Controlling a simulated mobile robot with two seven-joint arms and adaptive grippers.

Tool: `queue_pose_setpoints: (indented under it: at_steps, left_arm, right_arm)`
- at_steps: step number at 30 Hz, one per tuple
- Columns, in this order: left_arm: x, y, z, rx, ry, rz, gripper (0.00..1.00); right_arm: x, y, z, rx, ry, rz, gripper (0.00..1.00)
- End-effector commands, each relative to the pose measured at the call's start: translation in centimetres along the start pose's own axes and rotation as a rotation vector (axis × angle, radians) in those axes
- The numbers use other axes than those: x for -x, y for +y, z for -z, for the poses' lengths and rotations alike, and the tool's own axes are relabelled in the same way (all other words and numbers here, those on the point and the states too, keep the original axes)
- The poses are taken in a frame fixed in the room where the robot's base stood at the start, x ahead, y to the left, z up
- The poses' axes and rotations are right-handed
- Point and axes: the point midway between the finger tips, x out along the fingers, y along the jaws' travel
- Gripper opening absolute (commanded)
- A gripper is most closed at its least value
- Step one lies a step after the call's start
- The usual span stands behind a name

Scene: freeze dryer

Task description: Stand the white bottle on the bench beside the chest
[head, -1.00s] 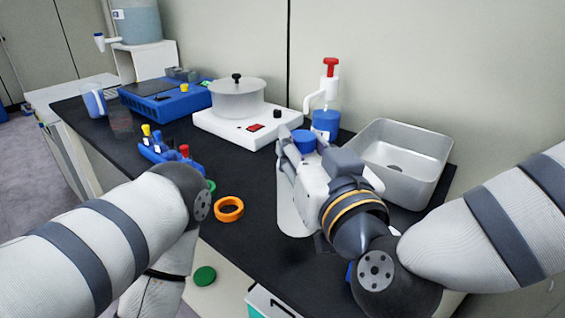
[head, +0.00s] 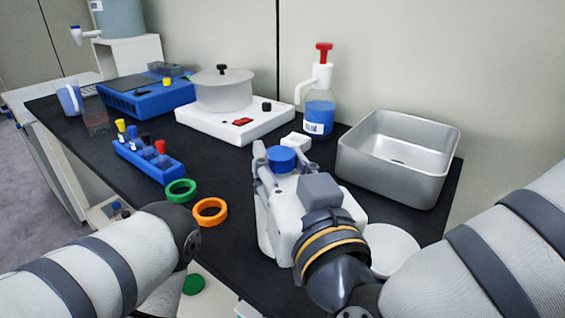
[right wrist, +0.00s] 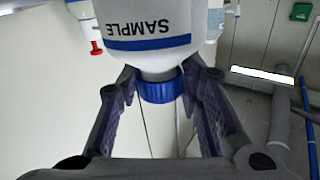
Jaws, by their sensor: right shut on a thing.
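The white bottle (head: 263,222) with a blue cap (head: 282,157) is upright in my right gripper (head: 281,172), over the front part of the black bench. The gripper's fingers are shut around its cap and neck. In the right wrist view the bottle (right wrist: 145,18) shows its SAMPLE label, and the blue cap (right wrist: 160,91) is between the fingers. The gripper partly hides the bottle in the head view, and I cannot tell if its base touches the bench. My left arm comes in at lower left; its gripper is out of view. I cannot tell which thing is the chest.
The bench (head: 225,245) has bare room left of the bottle. An orange ring (head: 210,212), green ring (head: 181,190) and blue tube rack (head: 148,160) lie left. A hotplate with pot (head: 222,92), pump bottle (head: 319,110) and metal basin (head: 398,158) stand behind. A white disc (head: 391,250) lies right.

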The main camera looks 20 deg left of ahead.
Motion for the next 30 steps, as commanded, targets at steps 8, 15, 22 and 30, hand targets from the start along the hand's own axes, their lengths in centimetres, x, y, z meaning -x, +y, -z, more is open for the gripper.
queue_pose_setpoints:
  at_steps: [8,15,22,30]
  left_arm:
    - [0.0,0.0,0.0,0.0,0.0,0.0,0.28]
    - [0.0,0.0,0.0,0.0,0.001,0.0,0.28]
    - [0.3,0.0,0.1,0.001,0.006,-0.001,0.28]
    - [7.1,0.2,2.5,0.003,0.171,-0.009,0.28]
  right_arm:
    - [0.0,0.0,-0.3,0.0,-0.001,0.0,0.53]
    - [0.0,0.0,0.1,-0.001,0.0,-0.001,0.53]
    - [4.5,-0.1,0.1,0.001,-0.004,0.004,0.53]
    - [9.2,-0.3,1.7,0.015,0.016,-0.001,0.53]
